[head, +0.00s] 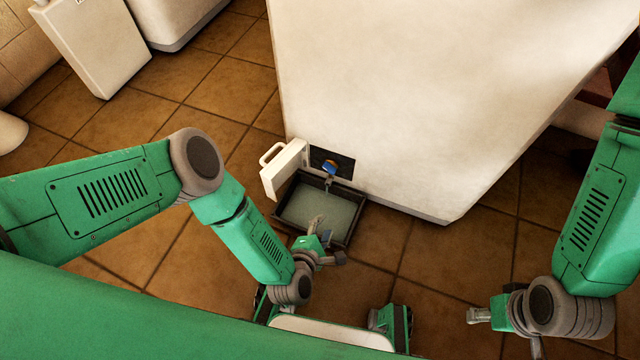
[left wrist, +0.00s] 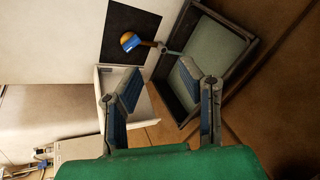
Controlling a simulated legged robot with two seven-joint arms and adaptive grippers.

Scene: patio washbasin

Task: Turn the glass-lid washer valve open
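The valve is a small blue and orange knob (head: 329,168) on a dark square panel low on the white washer (head: 420,90). It also shows as a knob (left wrist: 129,41) in the left wrist view, with a thin spout reaching over the tray. My left gripper (head: 328,238) is open and empty above the near part of the tray, apart from the knob. In the left wrist view its two fingers (left wrist: 158,82) are spread, with the knob beyond them. My right gripper (head: 506,332) is open and empty over the floor at the lower right. The washer's lid is not visible.
A dark-rimmed tray (head: 349,234) with a grey-green inside sits on the floor below the panel. A white hatch door (head: 284,172) with a handle stands open left of the knob. Tiled floor (head: 375,240) is clear right of the tray.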

